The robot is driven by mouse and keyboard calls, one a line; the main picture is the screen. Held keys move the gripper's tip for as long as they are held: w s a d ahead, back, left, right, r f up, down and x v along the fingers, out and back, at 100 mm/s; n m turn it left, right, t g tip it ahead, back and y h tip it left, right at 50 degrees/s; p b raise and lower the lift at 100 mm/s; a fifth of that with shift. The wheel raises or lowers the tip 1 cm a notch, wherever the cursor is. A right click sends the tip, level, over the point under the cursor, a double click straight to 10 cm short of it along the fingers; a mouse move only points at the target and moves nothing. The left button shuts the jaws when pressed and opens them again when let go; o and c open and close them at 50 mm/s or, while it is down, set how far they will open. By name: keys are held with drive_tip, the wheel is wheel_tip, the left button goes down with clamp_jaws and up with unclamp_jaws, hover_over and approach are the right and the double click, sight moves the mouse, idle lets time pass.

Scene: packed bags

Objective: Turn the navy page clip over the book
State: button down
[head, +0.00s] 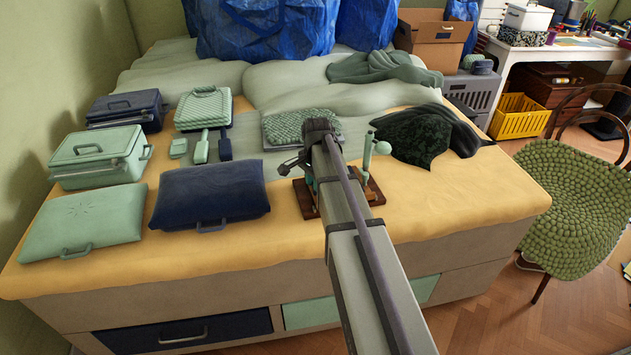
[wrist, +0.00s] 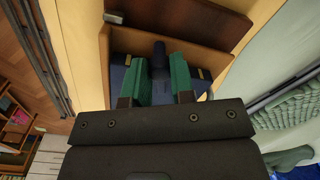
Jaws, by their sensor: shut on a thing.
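In the wrist view my gripper (wrist: 160,72) has its two green fingers closed on the narrow navy page clip (wrist: 158,50). The clip's far end shows just beyond the fingertips. Under and beside the fingers lies a dark navy surface with small gold corners, which looks like the book (wrist: 121,75). It sits within a wooden stand (wrist: 190,45). In the head view the wooden stand (head: 374,192) is on the bed's front part, and my arm hides most of it, the fingers and the book. How far the clip is turned cannot be told.
A navy bag (head: 210,195) and a mint bag (head: 82,222) lie to the left on the yellow cover. The cover's front right is clear.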

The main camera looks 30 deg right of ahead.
drive_tip(key=shift+m, duration=1.7)
drive_tip(key=c, duration=1)
unclamp_jaws()
drive_tip(key=shift+o, duration=0.2)
wheel_tip(320, 180, up, 11)
drive_tip(key=p, duration=1.1)
drive_tip(key=shift+s, duration=0.2)
drive_tip(key=shift+f, duration=0.1)
